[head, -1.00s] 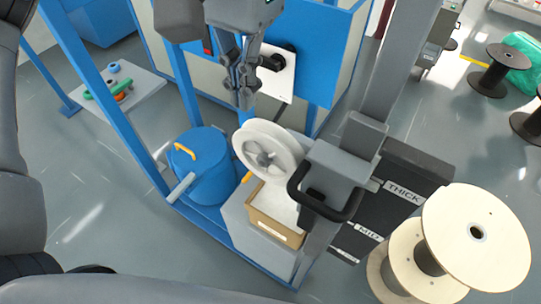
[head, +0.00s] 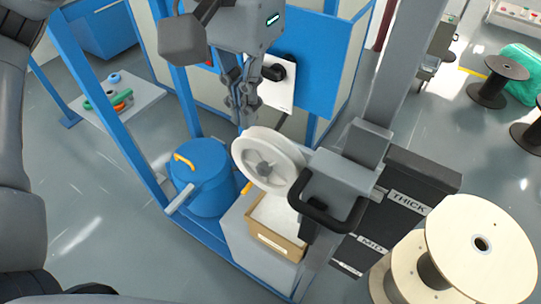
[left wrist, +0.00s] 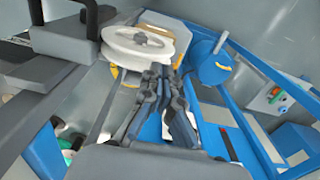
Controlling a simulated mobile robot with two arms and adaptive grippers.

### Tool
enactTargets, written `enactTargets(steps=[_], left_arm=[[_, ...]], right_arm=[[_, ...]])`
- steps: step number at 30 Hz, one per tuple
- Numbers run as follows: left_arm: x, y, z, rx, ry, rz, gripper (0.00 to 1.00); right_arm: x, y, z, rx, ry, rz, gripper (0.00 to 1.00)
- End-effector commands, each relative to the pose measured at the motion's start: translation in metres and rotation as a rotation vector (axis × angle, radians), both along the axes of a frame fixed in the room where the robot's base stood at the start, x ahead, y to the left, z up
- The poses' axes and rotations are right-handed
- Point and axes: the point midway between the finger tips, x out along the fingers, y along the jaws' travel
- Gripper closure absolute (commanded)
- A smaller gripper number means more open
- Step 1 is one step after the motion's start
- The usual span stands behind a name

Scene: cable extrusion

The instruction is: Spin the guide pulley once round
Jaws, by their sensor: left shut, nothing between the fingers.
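The guide pulley (head: 286,153) is a white wheel with a grey hub, standing tilted above a cardboard box at the middle of the head view. It also shows in the left wrist view (left wrist: 122,50), just beyond the fingertips. My left gripper (head: 243,124) points down with its fingers together and nothing between them. Its tips are at the upper left of the pulley's rim, very close; I cannot tell if they touch. The left wrist view shows the same grey fingers (left wrist: 163,72) in front of the pulley. My right gripper does not show.
A blue drum (head: 205,170) with a yellow handle stands left of the pulley. The cardboard box (head: 277,242) sits below it. A grey bracket with a black handle (head: 322,219) is close on the right. Blue frame posts (head: 105,115) and large cream spools (head: 465,235) flank the area.

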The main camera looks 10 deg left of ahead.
Motion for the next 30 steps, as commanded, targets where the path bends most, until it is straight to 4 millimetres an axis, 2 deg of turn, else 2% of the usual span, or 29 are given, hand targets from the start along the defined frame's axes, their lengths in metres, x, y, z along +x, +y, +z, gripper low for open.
enactTargets(steps=[17,30], left_arm=[[0.0,0.0,-0.001,0.0,0.0,0.0,1.0],[0.0,0.0,-0.014,0.001,0.001,0.0,1.0]], right_arm=[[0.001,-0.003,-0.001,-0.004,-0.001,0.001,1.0],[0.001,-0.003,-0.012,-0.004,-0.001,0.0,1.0]])
